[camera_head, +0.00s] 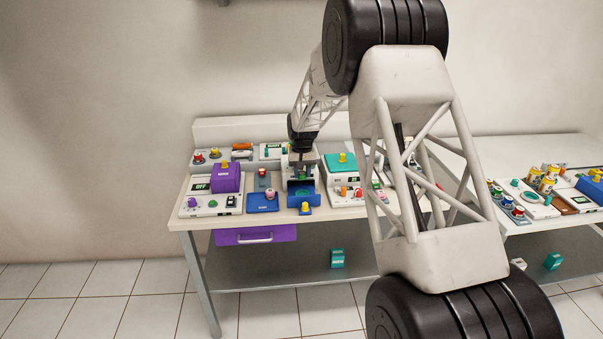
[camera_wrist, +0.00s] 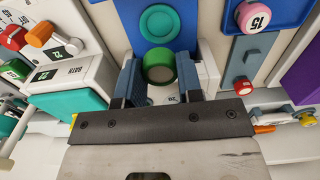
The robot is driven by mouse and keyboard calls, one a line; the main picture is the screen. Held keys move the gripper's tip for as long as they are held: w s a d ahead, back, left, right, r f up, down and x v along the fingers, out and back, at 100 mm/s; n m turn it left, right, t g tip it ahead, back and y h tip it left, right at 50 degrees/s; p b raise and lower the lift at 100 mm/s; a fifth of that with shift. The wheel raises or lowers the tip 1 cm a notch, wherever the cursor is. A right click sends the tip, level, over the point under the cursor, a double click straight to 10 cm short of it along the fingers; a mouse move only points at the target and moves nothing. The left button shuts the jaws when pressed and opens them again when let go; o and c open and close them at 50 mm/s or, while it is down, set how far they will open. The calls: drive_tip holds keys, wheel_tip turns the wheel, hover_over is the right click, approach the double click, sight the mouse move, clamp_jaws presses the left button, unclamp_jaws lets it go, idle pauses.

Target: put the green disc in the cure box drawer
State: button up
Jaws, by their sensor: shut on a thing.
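The green disc (camera_wrist: 159,66), a short round piece with a green rim and a pale face, sits between the two fingers of my gripper (camera_wrist: 158,80) in the wrist view. My gripper is shut on it. A blue panel or tray (camera_wrist: 187,28) with a teal round spot (camera_wrist: 159,22) lies just beyond the disc; I cannot tell for sure whether this is the cure box drawer. In the head view my gripper (camera_head: 301,165) is over a blue open-topped part (camera_head: 294,197) at the table's middle, and the disc is too small to make out surely.
A purple box (camera_head: 227,178) stands to the left and a teal-topped box (camera_head: 338,171) to the right, both close by. A flat blue pad (camera_head: 262,203) and a yellow knob (camera_head: 305,207) are near the front. A purple drawer (camera_head: 255,236) hangs under the table.

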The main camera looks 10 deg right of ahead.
drive_tip(key=shift+f, duration=0.25)
drive_tip(key=shift+f, duration=3.3)
drive_tip(key=shift+f, duration=0.1)
drive_tip(key=o, duration=1)
drive_tip(key=shift+r, duration=3.95)
